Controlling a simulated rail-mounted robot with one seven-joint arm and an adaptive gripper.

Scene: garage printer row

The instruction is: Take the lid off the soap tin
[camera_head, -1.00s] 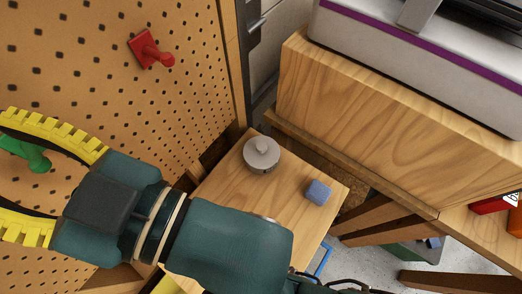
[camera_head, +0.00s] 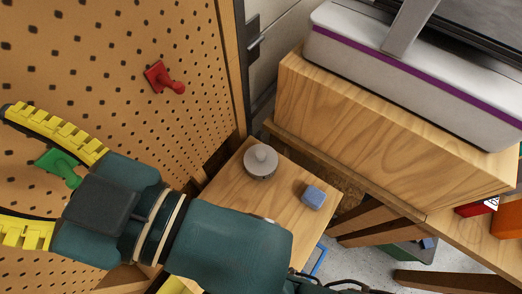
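The soap tin (camera_head: 261,164) is a round grey tin with a knobbed lid (camera_head: 262,154) on top. It stands upright near the back corner of a small wooden table (camera_head: 228,190). My gripper (camera_head: 8,170) is at the left, with yellow ribbed fingers spread wide apart. It is open and looks empty, in front of the pegboard and well away from the tin. The fingertips reach the left picture edge. My dark green forearm covers the near part of the table.
A small blue block (camera_head: 313,198) lies on the table right of the tin. The pegboard (camera_head: 100,60) carries a red peg (camera_head: 164,78) and a green peg (camera_head: 58,167). A white printer (camera_head: 400,85) stands on a wooden stand (camera_head: 380,130) at the upper right.

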